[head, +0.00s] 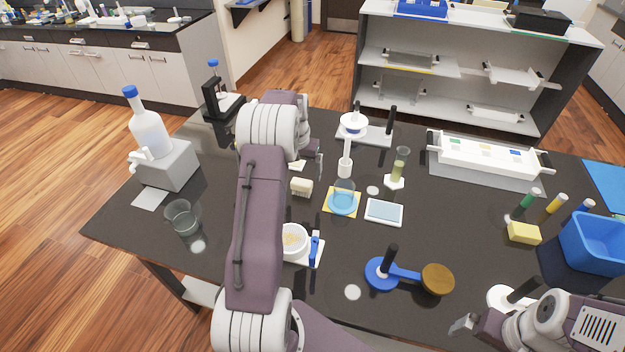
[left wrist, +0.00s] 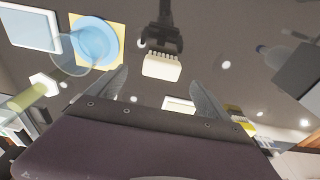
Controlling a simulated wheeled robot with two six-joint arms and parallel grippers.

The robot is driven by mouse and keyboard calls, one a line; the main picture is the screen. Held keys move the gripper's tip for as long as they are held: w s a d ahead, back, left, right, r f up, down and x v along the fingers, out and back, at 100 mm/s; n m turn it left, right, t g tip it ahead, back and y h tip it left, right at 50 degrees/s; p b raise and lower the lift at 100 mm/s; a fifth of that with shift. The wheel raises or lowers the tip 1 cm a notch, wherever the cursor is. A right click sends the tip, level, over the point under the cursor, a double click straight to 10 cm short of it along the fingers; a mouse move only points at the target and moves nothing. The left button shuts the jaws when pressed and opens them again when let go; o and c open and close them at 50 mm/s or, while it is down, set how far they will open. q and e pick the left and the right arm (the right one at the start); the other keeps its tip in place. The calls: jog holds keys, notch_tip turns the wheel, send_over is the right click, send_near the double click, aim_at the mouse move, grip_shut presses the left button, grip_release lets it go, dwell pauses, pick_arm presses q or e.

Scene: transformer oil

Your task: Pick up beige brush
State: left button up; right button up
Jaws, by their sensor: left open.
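The beige brush (head: 301,187) lies on the dark tabletop, just right of my left forearm.
A white bowl (head: 293,241) stands nearer the front. A flask (head: 148,135) on a grey stand is at left. A blue bin (head: 595,243) is at right.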

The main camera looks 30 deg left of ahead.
aim_at(302, 180)
pick_arm(q)
jog(key=f, duration=0.2)
jog(key=f+p, duration=0.1)
jog(key=f, duration=0.4)
jog(key=shift+w+a+f+p, duration=0.3)
jog(key=shift+w+f+p, duration=0.05)
jog(key=shift+w+f, duration=0.1)
jog(key=c, duration=1.5)
notch_tip(302, 180, up, 4)
jog(key=shift+b, duration=0.6)
jog(key=d+r, duration=0.2)
jog(key=d, duration=0.2)
jog(key=d+r+b, duration=0.1)
jog(key=d+r, duration=0.1)
jog(key=d, duration=0.1)
jog(key=d+r+b, duration=0.1)
jog(key=d+r, duration=0.2)
jog(key=d, duration=0.1)
jog(key=shift+d, duration=0.35)
